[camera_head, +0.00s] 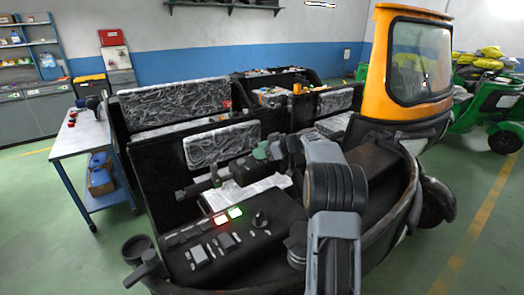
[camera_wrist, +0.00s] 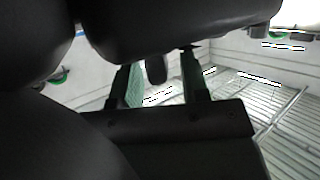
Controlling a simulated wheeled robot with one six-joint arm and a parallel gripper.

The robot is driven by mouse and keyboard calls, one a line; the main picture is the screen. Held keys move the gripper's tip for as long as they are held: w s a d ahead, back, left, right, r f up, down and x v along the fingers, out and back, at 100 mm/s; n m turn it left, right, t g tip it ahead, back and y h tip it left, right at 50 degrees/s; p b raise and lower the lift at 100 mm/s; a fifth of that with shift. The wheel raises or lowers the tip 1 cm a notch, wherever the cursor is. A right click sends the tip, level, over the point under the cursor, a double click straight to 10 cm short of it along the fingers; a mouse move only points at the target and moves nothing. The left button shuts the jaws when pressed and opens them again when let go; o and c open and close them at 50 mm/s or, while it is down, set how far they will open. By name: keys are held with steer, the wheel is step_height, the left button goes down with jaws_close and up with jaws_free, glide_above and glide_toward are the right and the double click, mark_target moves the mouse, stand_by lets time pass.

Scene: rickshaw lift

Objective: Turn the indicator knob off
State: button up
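A black dashboard panel (camera_head: 232,250) of the rickshaw is in the lower middle of the head view. A round dark knob (camera_head: 259,219) stands on it, right of a lit green light (camera_head: 236,212) and a lit red light (camera_head: 221,220). I cannot read the knob's setting. In the wrist view my gripper's two green-padded fingers (camera_wrist: 163,82) are spread. A dark rounded piece (camera_wrist: 156,68) shows between them; I cannot tell whether they touch it.
Several switches (camera_head: 199,255) sit on the panel. A black handlebar grip (camera_head: 146,262) is at the lower left. Padded seats (camera_head: 221,145) lie behind the panel. The orange windshield frame (camera_head: 379,60) rises at right. A work table (camera_head: 82,135) stands at left.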

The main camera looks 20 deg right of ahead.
steer(key=c, duration=0.6)
steer(key=f+m+t+h+b, duration=0.1)
steer(key=b, duration=0.4)
steer(key=shift+s+b, duration=0.1)
steer(key=shift+b, duration=0.25)
steer(key=m+t+h+b, duration=0.2)
steer(key=m+h+b, duration=0.1)
steer(key=b, duration=0.3)
steer(key=shift+a+r, duration=0.1)
steer(key=shift+a, duration=0.05)
steer(key=shift+r+m+t+h+b, duration=0.15)
steer(key=shift+m+t+h+b, duration=0.05)
steer(key=shift+m+h+b, duration=0.55)
steer(key=shift+r+m+t+h+b, duration=0.15)
steer(key=shift+m+t+h+b, duration=0.05)
steer(key=shift+m+h+b, duration=0.5)
steer(key=o, duration=0.6)
steer(key=shift+o, duration=0.2)
steer(key=shift+s+r, duration=0.1)
steer(key=shift+s, duration=0.05)
